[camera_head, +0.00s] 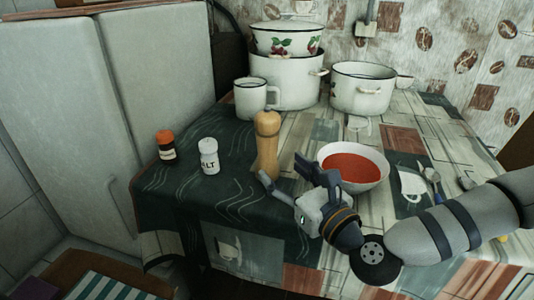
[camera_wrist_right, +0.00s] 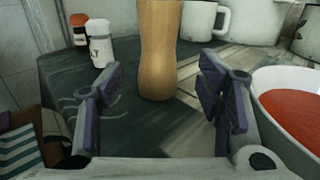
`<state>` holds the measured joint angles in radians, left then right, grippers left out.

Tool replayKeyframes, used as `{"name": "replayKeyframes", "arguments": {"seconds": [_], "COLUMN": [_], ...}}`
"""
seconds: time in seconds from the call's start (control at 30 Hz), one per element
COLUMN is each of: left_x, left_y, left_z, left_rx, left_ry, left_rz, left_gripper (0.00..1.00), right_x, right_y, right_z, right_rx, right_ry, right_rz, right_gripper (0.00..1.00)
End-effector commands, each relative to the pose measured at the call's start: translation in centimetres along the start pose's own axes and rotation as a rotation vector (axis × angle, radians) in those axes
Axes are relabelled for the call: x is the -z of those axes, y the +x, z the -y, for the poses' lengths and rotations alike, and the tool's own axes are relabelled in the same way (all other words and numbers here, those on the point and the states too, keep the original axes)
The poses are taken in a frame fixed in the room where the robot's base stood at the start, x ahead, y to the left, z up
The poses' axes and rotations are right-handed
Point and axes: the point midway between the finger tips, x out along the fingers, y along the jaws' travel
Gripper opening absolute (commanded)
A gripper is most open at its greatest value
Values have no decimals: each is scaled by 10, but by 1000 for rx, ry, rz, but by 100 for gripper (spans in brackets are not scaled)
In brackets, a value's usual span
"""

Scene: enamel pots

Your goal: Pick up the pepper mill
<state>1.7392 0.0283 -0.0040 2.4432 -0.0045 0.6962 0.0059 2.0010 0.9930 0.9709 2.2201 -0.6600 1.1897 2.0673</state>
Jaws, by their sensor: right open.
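The pepper mill (camera_head: 267,147) is a light wooden, waisted mill with a round top. It stands upright on the cloth-covered table in the head view. My right gripper (camera_head: 292,180) is open just in front of it, with nothing held. In the right wrist view the mill (camera_wrist_right: 159,50) stands beyond and between the two spread fingers of the right gripper (camera_wrist_right: 165,100). Its top is cut off by that view's upper edge. The mill's base is partly behind a finger in the head view. My left gripper is not in view.
A white salt shaker (camera_head: 209,157) and an orange-capped jar (camera_head: 165,147) stand left of the mill. A bowl of red soup (camera_head: 352,167) sits close to the right of the gripper. A white mug (camera_head: 251,98) and enamel pots (camera_head: 284,80) stand behind. The table's front edge is near.

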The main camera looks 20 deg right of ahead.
Motion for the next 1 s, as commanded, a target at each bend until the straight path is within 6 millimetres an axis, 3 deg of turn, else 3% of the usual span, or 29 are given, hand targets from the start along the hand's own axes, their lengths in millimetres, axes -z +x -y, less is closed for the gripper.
{"name": "replayKeyframes", "arguments": {"seconds": [0.27,0.53,0.8,1.0], "left_x": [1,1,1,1], "left_y": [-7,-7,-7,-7], "left_z": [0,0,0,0], "left_rx": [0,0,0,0], "left_ry": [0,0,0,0], "left_rz": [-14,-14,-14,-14], "left_gripper": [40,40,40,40], "right_x": [-5,-3,-3,-4], "right_y": [48,53,53,53], "right_z": [0,0,0,0], "right_rx": [0,-1,-1,-1], "right_ry": [-2,0,0,-1], "right_rz": [1,-1,-1,0], "right_gripper": [60,60,3,3]}}
